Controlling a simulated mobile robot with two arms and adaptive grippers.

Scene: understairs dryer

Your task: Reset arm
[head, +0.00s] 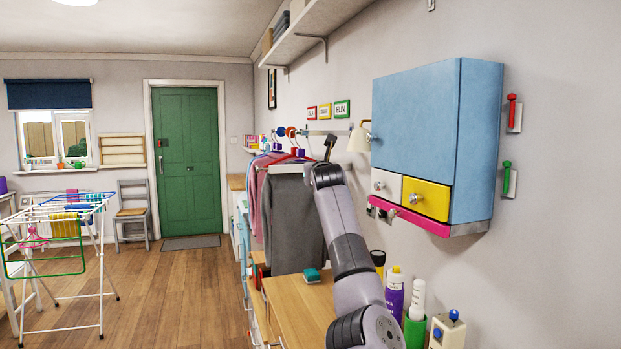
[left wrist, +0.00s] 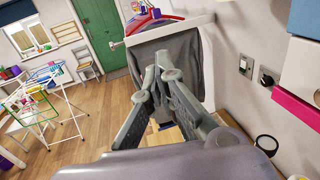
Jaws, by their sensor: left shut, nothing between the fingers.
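My left arm rises from the bottom of the head view, right of centre. Its far end, with my left gripper (head: 329,146), is held up in front of the hanging clothes and left of the blue wall cabinet (head: 432,130). In the left wrist view my left gripper (left wrist: 160,68) is shut and empty, its fingertips together. Behind the fingertips a dark grey garment (left wrist: 172,50) hangs from a white rail (left wrist: 170,30); I cannot tell the gap between them. My right gripper is in neither view.
The cabinet has a yellow drawer (head: 426,198) and a pink lower edge (head: 411,218).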

